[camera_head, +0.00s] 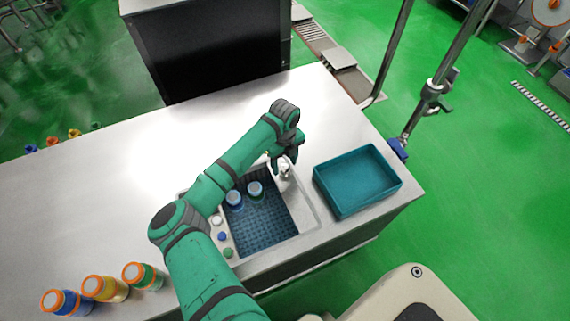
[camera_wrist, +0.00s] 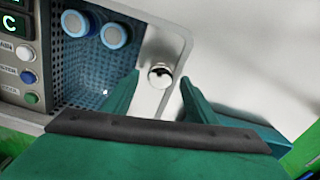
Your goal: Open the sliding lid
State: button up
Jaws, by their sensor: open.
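A recessed bay (camera_head: 262,228) with a blue perforated floor is set into the steel counter. Two bottles with blue and white tops stand inside it, one (camera_head: 234,199) left of the other (camera_head: 255,189). No separate lid panel can be made out over the bay; I cannot tell whether a clear one covers it. A round silver knob (camera_wrist: 160,75) stands on the bay's pale rim, and it also shows in the head view (camera_head: 284,171). My gripper (camera_wrist: 160,80) is open and empty, its two fingers to either side of the knob with gaps visible. It also shows in the head view (camera_head: 284,160).
A panel with white, blue and green buttons (camera_wrist: 28,76) lies along the bay's left side. A teal tray (camera_head: 358,180) sits to the right. Several orange-capped bottles (camera_head: 104,288) stand at the lower left. The counter's (camera_head: 120,200) left part is mostly clear.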

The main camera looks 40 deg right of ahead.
notch_tip(320, 180, up, 10)
dwell(0.4)
dwell(0.4)
